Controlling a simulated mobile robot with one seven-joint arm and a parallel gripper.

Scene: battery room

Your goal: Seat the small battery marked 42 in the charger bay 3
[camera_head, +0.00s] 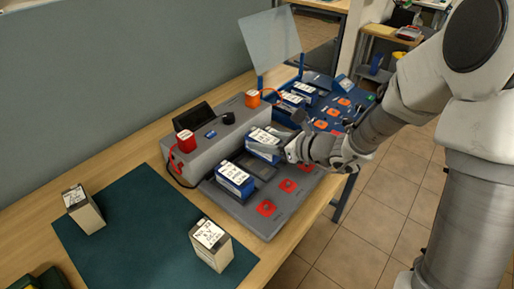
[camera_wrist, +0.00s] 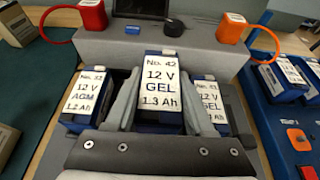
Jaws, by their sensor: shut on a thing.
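The small battery marked No. 42 (camera_wrist: 162,88) is blue with a white label reading 12 V GEL 1.3 Ah. My gripper (camera_wrist: 166,95) is shut on it, with one finger on each side. In the head view, the held battery (camera_head: 263,138) is at my gripper (camera_head: 283,147), over the grey charger (camera_head: 225,128). It looks higher than the batteries on either side. Its underside is hidden, so I cannot tell whether it touches the charger. Bay numbers are not readable.
A blue AGM battery (camera_wrist: 84,95) stands left of the held one, and a GEL battery (camera_wrist: 210,98) stands right, close to the fingers. A blue charger (camera_head: 322,108) with a clear raised lid (camera_head: 270,42) lies beyond. Two beige batteries stand on the green mat (camera_head: 140,235).

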